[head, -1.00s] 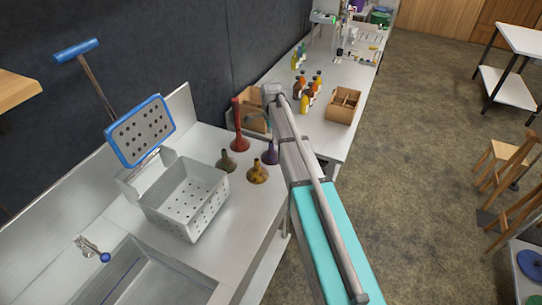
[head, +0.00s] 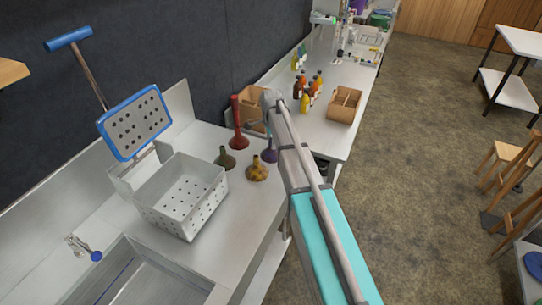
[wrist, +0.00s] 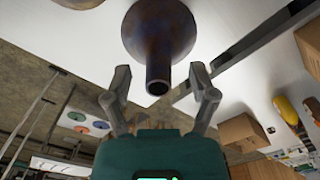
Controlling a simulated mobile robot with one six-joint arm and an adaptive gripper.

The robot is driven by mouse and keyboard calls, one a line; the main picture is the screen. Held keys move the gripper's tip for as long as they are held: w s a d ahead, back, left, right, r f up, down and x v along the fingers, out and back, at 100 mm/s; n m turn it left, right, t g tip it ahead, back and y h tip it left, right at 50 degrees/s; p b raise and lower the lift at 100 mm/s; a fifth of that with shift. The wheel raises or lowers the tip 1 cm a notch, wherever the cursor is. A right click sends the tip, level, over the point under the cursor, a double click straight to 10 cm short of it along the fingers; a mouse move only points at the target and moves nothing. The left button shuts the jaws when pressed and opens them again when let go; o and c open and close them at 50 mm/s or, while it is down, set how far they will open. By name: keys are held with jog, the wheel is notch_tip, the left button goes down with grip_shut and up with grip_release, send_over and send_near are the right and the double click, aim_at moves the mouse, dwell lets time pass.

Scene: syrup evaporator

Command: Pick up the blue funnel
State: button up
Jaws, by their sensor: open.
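A dark blue-purple funnel (head: 269,154) stands spout up on the steel counter (head: 233,200), partly hidden by my arm. In the wrist view a dark funnel (wrist: 160,32) with a brownish and bluish sheen, seemingly the same one, fills the top middle, and its spout points toward my gripper. My gripper (wrist: 160,75) is open, with one finger on each side of the spout's end. I see gaps between the fingers and the spout. In the head view my gripper is mostly hidden behind the arm.
A red long-necked funnel (head: 237,130), a green funnel (head: 225,159) and a yellow-brown funnel (head: 257,172) stand close by. A perforated white basket (head: 180,200) is to the left. Bottles (head: 308,90) and a wooden box (head: 344,104) stand on the farther table.

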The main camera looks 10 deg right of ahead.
jog(key=shift+c, duration=0.3)
dwell(0.4)
grip_shut()
jog(key=shift+r, duration=0.1)
notch_tip(320, 180, up, 3)
jog(key=p, duration=0.3)
jog(key=s+a+r+p, duration=0.2)
jog(key=s+r+p, duration=0.7)
jog(key=s, duration=0.5)
jog(key=shift+r+p, duration=0.35)
jog(key=shift+p, duration=0.15)
jog(key=shift+w+a, duration=0.1)
dwell(0.3)
